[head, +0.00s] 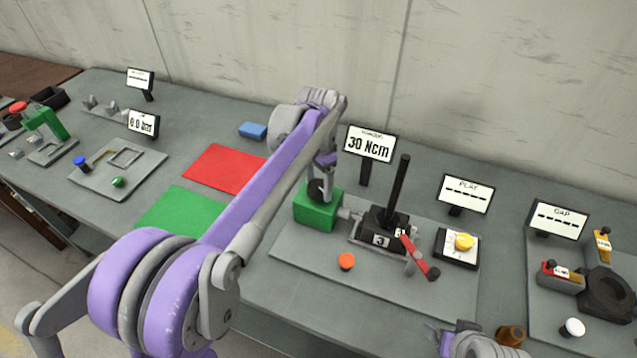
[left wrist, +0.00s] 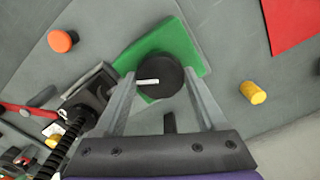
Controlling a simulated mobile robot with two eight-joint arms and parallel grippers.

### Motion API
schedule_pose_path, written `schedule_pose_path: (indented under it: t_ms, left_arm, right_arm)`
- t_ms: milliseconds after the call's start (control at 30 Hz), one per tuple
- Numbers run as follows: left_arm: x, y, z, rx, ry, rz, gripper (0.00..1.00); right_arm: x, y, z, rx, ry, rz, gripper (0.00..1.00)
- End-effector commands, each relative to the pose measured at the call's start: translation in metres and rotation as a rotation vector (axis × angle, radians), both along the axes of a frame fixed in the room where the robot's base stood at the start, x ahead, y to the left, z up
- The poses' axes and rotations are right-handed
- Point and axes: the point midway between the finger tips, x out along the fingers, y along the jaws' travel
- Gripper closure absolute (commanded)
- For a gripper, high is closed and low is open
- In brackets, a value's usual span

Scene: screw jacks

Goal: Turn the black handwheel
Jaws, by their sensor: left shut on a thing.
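The black handwheel (head: 316,190) sits on the green block (head: 318,211) at the left of the screw jack's grey plate. In the left wrist view the handwheel (left wrist: 160,77) is a round black disc with a white mark, over the green block (left wrist: 178,42). My left gripper (head: 322,182) reaches down onto it from above. In the left wrist view its two fingers (left wrist: 160,76) are closed on opposite sides of the wheel. The display (head: 369,143) behind reads 30 Ncm.
The black block marked 3 (head: 381,231) with an upright threaded rod stands right of the green block. Red (head: 223,168) and green mats (head: 181,212) lie left.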

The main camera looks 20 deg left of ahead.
Motion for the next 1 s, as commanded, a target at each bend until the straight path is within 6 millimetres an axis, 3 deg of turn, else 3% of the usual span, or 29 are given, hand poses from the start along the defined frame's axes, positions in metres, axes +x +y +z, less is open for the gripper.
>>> schedule_pose_path:
  t_ms: [533,567,600,700,1000]
  left_arm:
    - [0.0003,0.0001,0.0006,0.000,-0.001,-0.023,0.83]
    - [0.0003,0.0001,0.0006,0.000,-0.001,-0.023,0.22]
    - [0.0003,0.0001,0.0006,0.000,-0.001,-0.023,0.14]
    - [0.0003,0.0000,0.0004,0.000,-0.001,-0.023,0.00]
    - [0.0002,0.0000,0.0047,0.000,0.000,-0.022,0.00]
  right_arm:
    - [0.0001,0.0000,0.0003,0.000,0.000,0.000,0.19]
    - [0.0001,0.0000,0.0003,0.000,0.000,0.000,0.19]
    - [0.0001,0.0000,0.0003,0.000,0.000,0.000,0.19]
    - [0.0001,0.0000,0.0002,0.000,0.000,0.000,0.19]
    - [0.0003,0.0000,0.0006,0.000,0.000,0.000,0.19]
